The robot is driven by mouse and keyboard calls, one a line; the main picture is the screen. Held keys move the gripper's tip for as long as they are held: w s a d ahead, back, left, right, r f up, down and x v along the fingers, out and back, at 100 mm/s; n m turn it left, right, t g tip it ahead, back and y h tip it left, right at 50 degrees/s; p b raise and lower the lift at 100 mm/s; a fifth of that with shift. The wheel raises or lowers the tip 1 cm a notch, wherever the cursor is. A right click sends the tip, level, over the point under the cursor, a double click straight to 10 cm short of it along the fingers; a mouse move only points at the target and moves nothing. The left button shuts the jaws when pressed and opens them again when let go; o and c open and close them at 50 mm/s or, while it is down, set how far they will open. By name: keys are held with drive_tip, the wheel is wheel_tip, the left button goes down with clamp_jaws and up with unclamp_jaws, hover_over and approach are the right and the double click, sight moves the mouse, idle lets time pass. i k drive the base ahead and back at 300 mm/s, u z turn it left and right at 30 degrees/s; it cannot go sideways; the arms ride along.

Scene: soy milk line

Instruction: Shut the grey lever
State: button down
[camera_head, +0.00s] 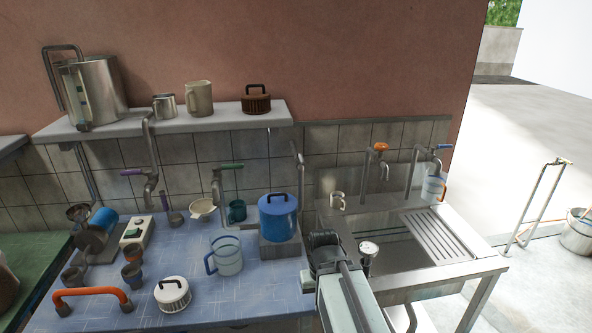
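The grey lever (295,148) appears to be the handle on a thin grey tap against the tiled wall, above and behind the blue lidded pot. It is small and seen nearly end-on, so I cannot tell its exact position. My gripper (323,243) is the dark part at the end of my pale arm, between the blue worktop and the sink. It is in front of and below the grey tap, clearly apart from it. Its fingers are not clearly visible, so I cannot tell whether it is open, and nothing held shows.
The blue pot (278,218) on its grey block stands left of my gripper. A clear jug (227,256) and white strainer lid (173,294) stand on the worktop (200,244). The sink (440,273) and a gauge (368,250) are right. Purple, green, orange and blue tap handles flank the grey one.

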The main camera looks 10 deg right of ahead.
sight(301, 157)
drive_tip(key=k, duration=0.55)
drive_tip(key=u, duration=3.85)
drive_tip(key=k, duration=1.45)
drive_tip(key=z, duration=1.55)
drive_tip(key=i, duration=1)
drive_tip(key=z, duration=0.05)
